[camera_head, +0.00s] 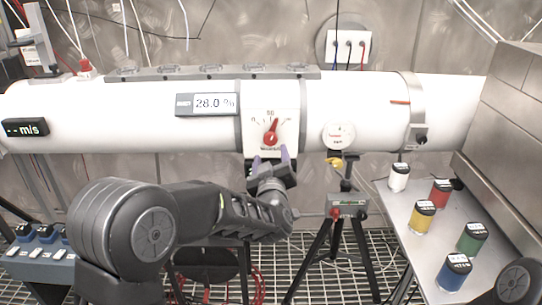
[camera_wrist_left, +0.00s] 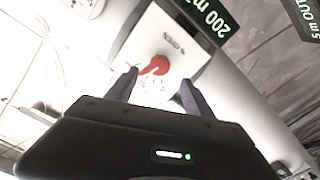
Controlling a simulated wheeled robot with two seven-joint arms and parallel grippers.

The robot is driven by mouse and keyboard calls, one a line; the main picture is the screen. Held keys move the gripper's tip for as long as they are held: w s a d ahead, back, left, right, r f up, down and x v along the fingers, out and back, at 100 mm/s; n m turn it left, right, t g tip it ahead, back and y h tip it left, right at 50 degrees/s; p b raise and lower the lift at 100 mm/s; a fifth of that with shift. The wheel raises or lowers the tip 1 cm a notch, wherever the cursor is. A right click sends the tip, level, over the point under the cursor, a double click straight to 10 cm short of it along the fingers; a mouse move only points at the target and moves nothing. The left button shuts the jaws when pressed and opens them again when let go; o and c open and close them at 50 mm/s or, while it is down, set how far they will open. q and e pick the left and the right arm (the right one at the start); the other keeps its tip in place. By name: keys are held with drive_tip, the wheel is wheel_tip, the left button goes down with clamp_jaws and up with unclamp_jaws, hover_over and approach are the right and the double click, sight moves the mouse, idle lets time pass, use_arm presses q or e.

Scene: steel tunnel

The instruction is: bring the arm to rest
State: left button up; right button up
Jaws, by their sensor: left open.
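My left arm comes in from the left in the head view, and its gripper (camera_head: 270,158) is just below a white dial plate (camera_head: 258,115) with a red knob (camera_head: 271,134) on the white pipe. The gripper is open, its two purple-grey fingers apart with nothing between them. In the left wrist view the open fingers (camera_wrist_left: 158,88) point toward the plate, and the red knob (camera_wrist_left: 156,65) shows beyond and between their tips, apart from them. My right gripper is not in view.
The white pipe (camera_head: 350,95) runs across the back with a display reading about 28.0 (camera_head: 208,104). A tripod (camera_head: 345,215) stands right of the gripper. A steel table (camera_head: 405,210) at right holds several coloured canisters. A blue box (camera_head: 40,262) is at lower left.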

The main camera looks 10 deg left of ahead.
use_arm(q)
drive_tip(key=s+d+f+m+g+h, duration=0.2)
drive_tip(key=s+d+f, duration=0.1)
drive_tip(key=f, duration=0.4)
drive_tip(key=s+d+f+m+g+h, duration=0.2)
drive_tip(key=s+d+f, duration=0.1)
drive_tip(key=f, duration=0.3)
drive_tip(key=s+d+f+m+g+h, duration=0.1)
drive_tip(key=s+d+f+g+h, duration=0.1)
drive_tip(key=d+f, duration=0.35)
drive_tip(key=s+f+m+g+h+p, duration=0.15)
drive_tip(key=s+f+g, duration=0.45)
drive_tip(key=s+f, duration=1)
drive_tip(key=s+f+g+h+p, duration=0.1)
drive_tip(key=s+f+g+p, duration=0.2)
drive_tip(key=s, duration=1.5)
wheel_tip(320, 180, down, 3)
drive_tip(key=shift+s+a+f+g, duration=0.15)
drive_tip(key=shift+a+g, duration=0.3)
drive_tip(key=shift+g, duration=0.45)
